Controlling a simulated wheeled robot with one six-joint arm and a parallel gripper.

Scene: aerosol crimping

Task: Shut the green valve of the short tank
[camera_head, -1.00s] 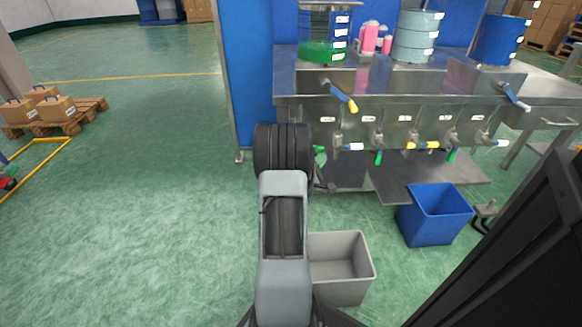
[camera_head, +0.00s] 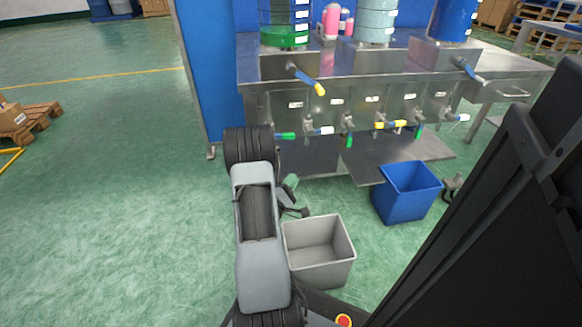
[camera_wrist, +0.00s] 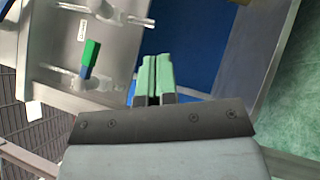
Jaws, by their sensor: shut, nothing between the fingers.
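Several valves line the front of the steel bench. A green handle (camera_head: 285,136) lies sideways at the left end, close to my arm. Two more green handles, the left-middle one (camera_head: 349,138) and the right one (camera_head: 418,130), hang down. I cannot tell which belongs to the short tank; the tanks' tops are cut off. In the wrist view, a green handle with a blue end (camera_wrist: 89,58) is up and left of my gripper (camera_wrist: 153,58), with a visible gap in the picture. My gripper's pale green fingers are together and empty. In the head view, my arm hides most of the gripper.
A blue panel (camera_head: 208,70) stands left of the bench. A grey bin (camera_head: 320,272) is right of my arm and a blue bin (camera_head: 408,195) farther right. A yellow-tipped lever (camera_head: 307,79) juts from the bench front.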

